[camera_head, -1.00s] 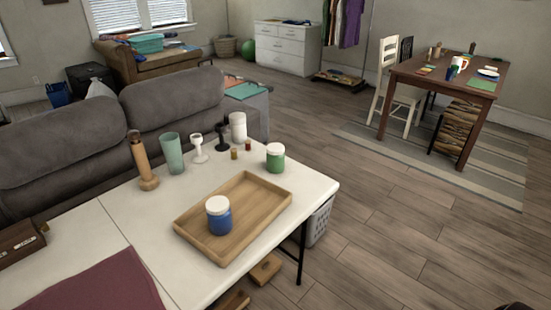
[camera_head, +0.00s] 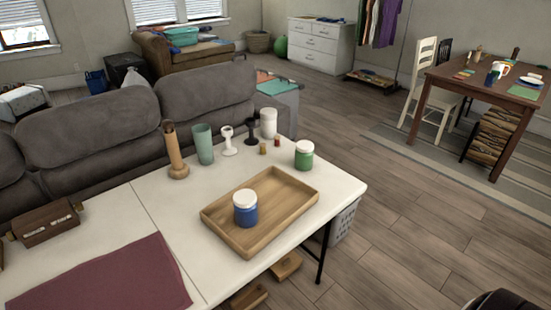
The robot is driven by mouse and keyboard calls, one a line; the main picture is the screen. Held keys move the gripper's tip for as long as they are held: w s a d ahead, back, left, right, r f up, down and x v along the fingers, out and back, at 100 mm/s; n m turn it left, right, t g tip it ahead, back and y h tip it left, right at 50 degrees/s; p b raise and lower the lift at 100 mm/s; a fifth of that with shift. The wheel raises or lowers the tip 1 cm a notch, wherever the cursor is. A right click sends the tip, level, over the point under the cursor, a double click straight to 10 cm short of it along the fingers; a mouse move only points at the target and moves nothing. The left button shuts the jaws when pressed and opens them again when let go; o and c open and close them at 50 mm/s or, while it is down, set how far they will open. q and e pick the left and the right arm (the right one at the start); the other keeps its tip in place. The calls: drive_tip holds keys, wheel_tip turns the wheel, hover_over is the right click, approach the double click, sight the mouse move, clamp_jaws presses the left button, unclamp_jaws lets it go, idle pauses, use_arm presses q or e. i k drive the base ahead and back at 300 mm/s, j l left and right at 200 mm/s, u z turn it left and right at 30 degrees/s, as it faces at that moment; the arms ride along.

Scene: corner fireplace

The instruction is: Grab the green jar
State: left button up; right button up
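The green jar (camera_head: 304,155) has a white lid and stands upright near the far right corner of the white table (camera_head: 120,215), behind the wooden tray. A blue jar (camera_head: 245,208) with a white lid stands in the tray (camera_head: 293,219). Neither of my grippers can be made out in the head view. A dark rounded shape shows at the bottom right edge, too cut off to identify.
A wooden cylinder holder (camera_head: 174,152), a green tumbler (camera_head: 203,144), white and black stands, a white canister (camera_head: 268,123) and small bottles line the table's far edge. A maroon cloth (camera_head: 105,280) lies at front left. A basket (camera_head: 344,221) stands below.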

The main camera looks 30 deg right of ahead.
sight(303, 161)
drive_tip(key=l+u, duration=1.1)
drive_tip(key=l, duration=0.15)
